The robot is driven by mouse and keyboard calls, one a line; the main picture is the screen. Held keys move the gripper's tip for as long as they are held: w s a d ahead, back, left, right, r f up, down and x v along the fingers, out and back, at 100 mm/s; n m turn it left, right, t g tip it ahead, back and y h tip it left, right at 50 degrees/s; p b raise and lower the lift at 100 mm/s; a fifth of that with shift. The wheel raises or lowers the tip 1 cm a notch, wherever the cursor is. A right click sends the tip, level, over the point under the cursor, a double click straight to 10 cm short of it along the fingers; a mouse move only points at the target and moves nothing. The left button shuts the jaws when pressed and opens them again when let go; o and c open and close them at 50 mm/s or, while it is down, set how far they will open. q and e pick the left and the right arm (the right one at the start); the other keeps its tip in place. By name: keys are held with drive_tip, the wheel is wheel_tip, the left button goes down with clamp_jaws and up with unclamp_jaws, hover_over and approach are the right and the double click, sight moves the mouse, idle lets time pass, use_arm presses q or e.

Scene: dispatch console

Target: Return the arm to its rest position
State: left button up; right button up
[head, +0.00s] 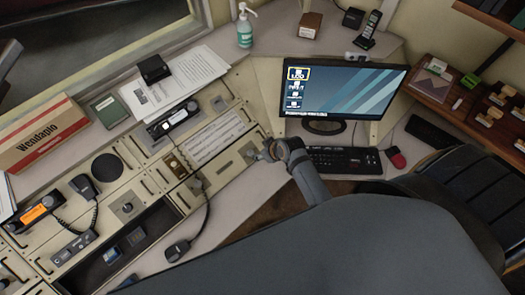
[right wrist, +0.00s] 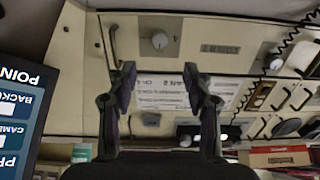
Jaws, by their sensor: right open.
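My right arm reaches up from the bottom of the head view over the console's inner edge. My right gripper (head: 266,151) is at its end, beside the beige console panel (head: 222,172) and left of the keyboard (head: 345,161). In the right wrist view the two dark fingers of the right gripper (right wrist: 158,72) stand apart with nothing between them. A panel with a round knob (right wrist: 160,40) shows beyond the fingertips. Whether the gripper touches the console cannot be told. My left gripper is in neither view.
The monitor (head: 340,92) stands just right of the gripper and also shows in the right wrist view (right wrist: 28,115). A red mouse (head: 397,158), a black chair (head: 455,195), a corded handset (head: 84,187) and a Wendapio box (head: 42,135) are around. The desk front has some bare surface.

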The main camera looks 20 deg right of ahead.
idle(0.5)
drive_tip(key=s+d+r+m+g+h, duration=0.25)
drive_tip(key=s+d+r, duration=0.45)
drive_tip(key=s+r, duration=0.6)
wheel_tip(320, 180, down, 31)
drive_tip(key=s+d+m+g+b, duration=0.1)
drive_tip(key=s+d+b, duration=0.15)
drive_tip(key=b, duration=0.25)
drive_tip(key=s+d+f+g+b, duration=0.1)
drive_tip(key=s+f+b, duration=0.3)
drive_tip(key=s+f, duration=1.4)
wheel_tip(320, 180, down, 4)
drive_tip(key=shift+s+d+r+b, duration=0.1)
drive_tip(key=shift+s+d+b, duration=0.1)
drive_tip(key=shift+s+b, duration=0.15)
drive_tip(key=shift+g+h, duration=0.25)
